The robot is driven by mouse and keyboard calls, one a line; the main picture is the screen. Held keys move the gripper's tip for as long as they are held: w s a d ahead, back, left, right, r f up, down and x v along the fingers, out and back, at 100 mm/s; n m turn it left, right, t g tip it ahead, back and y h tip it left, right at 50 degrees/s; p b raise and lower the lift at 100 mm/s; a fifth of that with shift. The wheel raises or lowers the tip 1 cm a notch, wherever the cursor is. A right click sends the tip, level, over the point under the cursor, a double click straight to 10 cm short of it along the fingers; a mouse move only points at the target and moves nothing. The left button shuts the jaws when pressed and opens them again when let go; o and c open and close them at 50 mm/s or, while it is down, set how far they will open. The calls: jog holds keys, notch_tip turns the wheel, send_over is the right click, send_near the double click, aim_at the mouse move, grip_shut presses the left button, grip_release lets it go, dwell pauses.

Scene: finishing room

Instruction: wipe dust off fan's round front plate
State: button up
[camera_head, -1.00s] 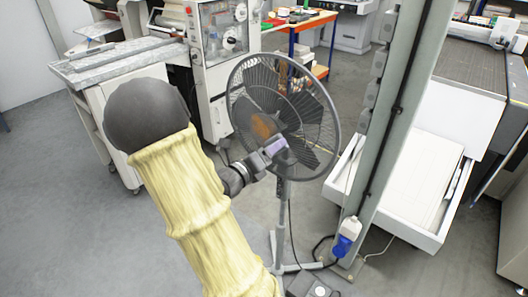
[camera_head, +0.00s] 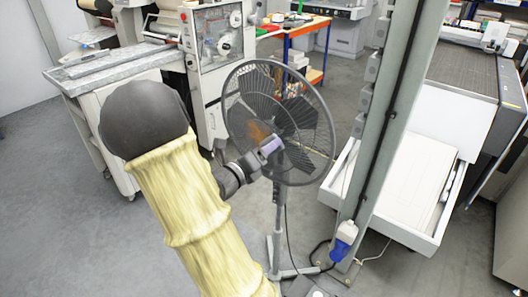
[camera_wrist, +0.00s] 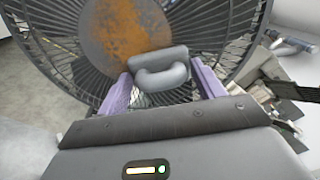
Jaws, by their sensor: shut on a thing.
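The fan (camera_head: 232,92) stands on a pole, its wire cage facing my arm. Its round front plate (camera_head: 256,131) shows orange-brown dust on grey. In the wrist view the plate (camera_wrist: 97,40) fills the upper middle, with the dust (camera_wrist: 130,22) mostly on its centre and right. My gripper (camera_head: 268,147), with purple fingers, is shut on a grey block with a loop handle (camera_wrist: 165,72). The block is at the plate's lower right edge. Its face toward the plate is hidden, and I cannot tell whether it touches. The gripper (camera_wrist: 163,95) also shows in the wrist view.
A grey-green post (camera_head: 392,130) with a blue plug (camera_head: 342,247) stands right of the fan. A white open drawer (camera_head: 410,190) is behind it. A machine (camera_head: 215,60) and a bench (camera_head: 110,75) are at back left. Cables lie near the fan's foot.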

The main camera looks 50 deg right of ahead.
aim_at(247, 132)
jog(key=shift+w+a+r+b, duration=0.15)
jog(key=shift+w+b, duration=0.4)
jog(key=shift+w, duration=1.15)
jog(key=shift+w, duration=0.1)
jog(key=shift+w+a+f+b, duration=0.1)
jog(key=shift+w+b, duration=0.2)
jog(key=shift+w, duration=0.45)
jog(key=shift+w+a+f+b, duration=0.1)
jog(key=shift+w+b, duration=0.2)
jog(key=shift+w, duration=0.4)
jog(key=shift+w+r, duration=0.1)
jog(key=shift+w, duration=0.05)
jog(key=shift+w+b, duration=0.6)
jog(key=shift+w, duration=1.1)
jog(key=shift+r, duration=0.1)
